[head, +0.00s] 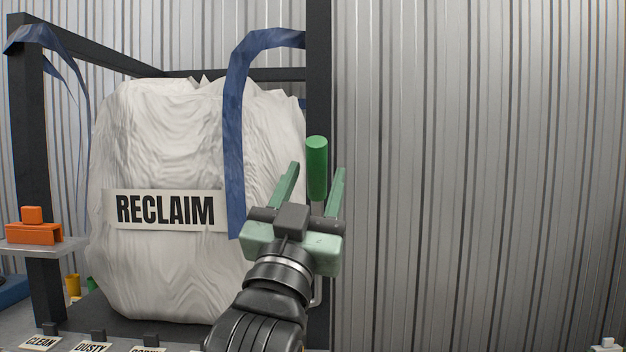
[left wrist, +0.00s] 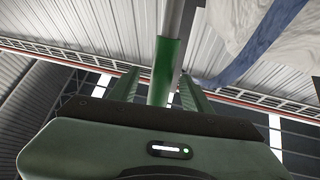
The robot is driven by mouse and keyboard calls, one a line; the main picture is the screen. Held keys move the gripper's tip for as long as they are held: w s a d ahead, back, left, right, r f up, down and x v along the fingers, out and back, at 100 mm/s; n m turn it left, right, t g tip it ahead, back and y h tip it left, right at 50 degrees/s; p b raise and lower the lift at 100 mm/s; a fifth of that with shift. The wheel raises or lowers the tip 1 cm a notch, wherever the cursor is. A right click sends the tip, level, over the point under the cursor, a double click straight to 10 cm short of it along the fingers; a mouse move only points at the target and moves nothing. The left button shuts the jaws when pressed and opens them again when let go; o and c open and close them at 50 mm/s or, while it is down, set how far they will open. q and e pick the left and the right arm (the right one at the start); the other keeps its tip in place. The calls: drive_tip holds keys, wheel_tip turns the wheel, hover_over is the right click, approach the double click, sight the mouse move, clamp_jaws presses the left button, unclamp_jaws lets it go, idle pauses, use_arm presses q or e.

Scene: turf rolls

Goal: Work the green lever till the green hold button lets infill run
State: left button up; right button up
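The green lever (head: 316,165) stands upright beside the dark frame post, right of the big white bag. Its green grip also shows in the left wrist view (left wrist: 163,72), on a grey rod. My left gripper (head: 316,171) is open, with one finger on each side of the grip as seen in the head view. In the left wrist view my gripper (left wrist: 159,84) shows the grip between the two fingers, with a gap at each side. Whether the grip is fully between the pads in depth I cannot tell. I cannot make out a green hold button. My right gripper is out of view.
The white bag marked RECLAIM (head: 196,265) hangs in a dark frame (head: 318,60) with blue straps (head: 235,130). An orange block (head: 34,232) sits on a grey shelf at left. Labels CLEAN (head: 40,343) and DUSTY (head: 90,347) line the bottom edge. Right of the post is bare corrugated wall.

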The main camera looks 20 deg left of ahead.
use_arm(q)
drive_tip(key=shift+s+r, duration=0.1)
drive_tip(key=shift+s, duration=0.1)
drive_tip(key=b+v, duration=0.2)
drive_tip(key=v, duration=0.5)
drive_tip(key=shift+s+f+b, duration=0.25)
drive_tip(key=shift+s+b, duration=0.1)
drive_tip(key=shift+b, duration=0.05)
